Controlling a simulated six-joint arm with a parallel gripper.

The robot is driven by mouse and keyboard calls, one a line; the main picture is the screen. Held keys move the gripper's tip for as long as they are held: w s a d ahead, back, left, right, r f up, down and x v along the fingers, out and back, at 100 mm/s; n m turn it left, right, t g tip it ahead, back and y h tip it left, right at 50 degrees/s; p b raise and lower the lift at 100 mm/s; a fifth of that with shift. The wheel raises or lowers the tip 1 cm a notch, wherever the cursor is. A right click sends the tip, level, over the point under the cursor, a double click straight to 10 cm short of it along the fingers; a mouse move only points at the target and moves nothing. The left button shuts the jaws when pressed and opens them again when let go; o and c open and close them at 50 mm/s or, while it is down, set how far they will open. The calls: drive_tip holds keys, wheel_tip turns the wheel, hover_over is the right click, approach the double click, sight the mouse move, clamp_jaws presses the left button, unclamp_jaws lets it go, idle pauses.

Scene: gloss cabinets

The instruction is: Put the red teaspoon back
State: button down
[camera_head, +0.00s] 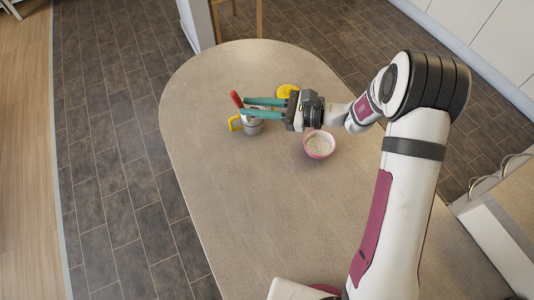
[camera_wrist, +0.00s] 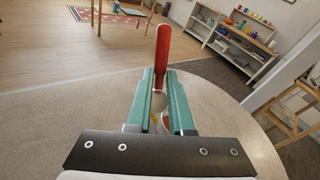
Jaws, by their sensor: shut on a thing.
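The red teaspoon (camera_head: 236,98) stands nearly upright, its red handle rising above the fingertips. It also shows in the wrist view (camera_wrist: 162,48). My gripper (camera_head: 243,107), with teal fingers, is shut on the teaspoon; the wrist view shows the handle between the fingertips (camera_wrist: 159,78). A metal mug (camera_head: 251,127) with a yellow handle (camera_head: 234,123) stands on the table just below the fingers, partly hidden by them. The spoon's lower end is hidden, so I cannot tell whether it is inside the mug.
A pink bowl (camera_head: 319,145) holding white grains stands below my wrist on the beige table (camera_head: 250,210). A yellow round thing (camera_head: 287,91) lies behind the fingers. The table's rounded edge is near at left and back. The table's front is clear.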

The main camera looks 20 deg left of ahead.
drive_tip(key=s+d+f+n+g+h, duration=0.45)
drive_tip(key=s+d+n+h, duration=0.45)
drive_tip(key=s+n+h, duration=0.35)
drive_tip(key=w+d+n+t+h, duration=0.25)
drive_tip(key=d+n+t, duration=0.35)
drive_tip(key=d+n, duration=0.5)
drive_tip(key=shift+g+h, duration=0.25)
drive_tip(key=shift+h, duration=0.15)
drive_tip(key=a+f, duration=0.2)
drive_tip(key=a, duration=0.1)
drive_tip(key=a+f, duration=0.1)
drive_tip(key=a, duration=0.3)
drive_tip(key=a+f, duration=0.2)
drive_tip(key=a, duration=0.1)
drive_tip(key=shift+s+a+f, duration=0.3)
drive_tip(key=shift+s, duration=0.05)
drive_tip(key=shift+a+f, duration=0.2)
drive_tip(key=shift+f, duration=0.9)
drive_tip(key=shift+a+f, duration=0.15)
drive_tip(key=shift+f, duration=0.95)
drive_tip(key=c, duration=0.8)
unclamp_jaws()
